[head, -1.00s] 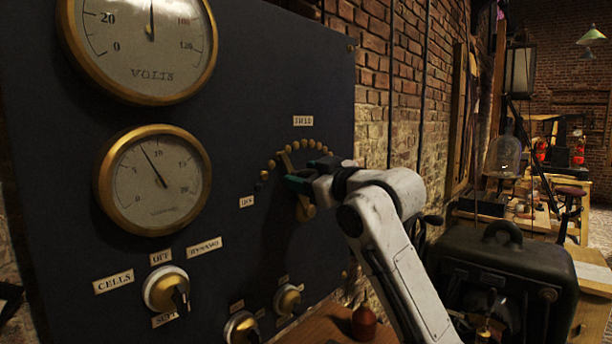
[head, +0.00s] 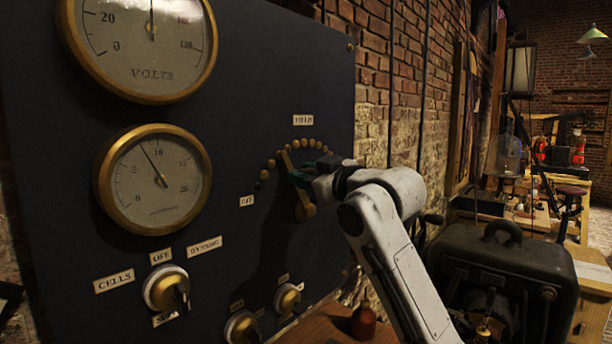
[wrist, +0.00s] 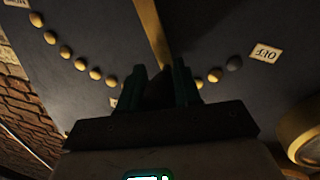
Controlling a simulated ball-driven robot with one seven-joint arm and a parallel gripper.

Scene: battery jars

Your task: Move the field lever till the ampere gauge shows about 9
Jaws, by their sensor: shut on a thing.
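The ampere gauge (head: 152,180), a brass-rimmed dial on the dark panel, has its needle pointing up-left, just left of the 10 mark. The field lever (head: 303,200) is a brass bar below the FIELD label, its upper end among an arc of brass studs. In the wrist view the lever (wrist: 151,32) runs up from between my fingers. My gripper (head: 297,172) is shut on the lever's dark handle (wrist: 160,92), which shows between the two green fingers (wrist: 161,82). The fingers hide part of the lever end and some studs.
The volts gauge (head: 150,75) sits above the ampere gauge. A selector knob (head: 166,290) marked CELLS, OFF and DYNAMO is below it, with two smaller knobs at lower right. A brick wall is behind.

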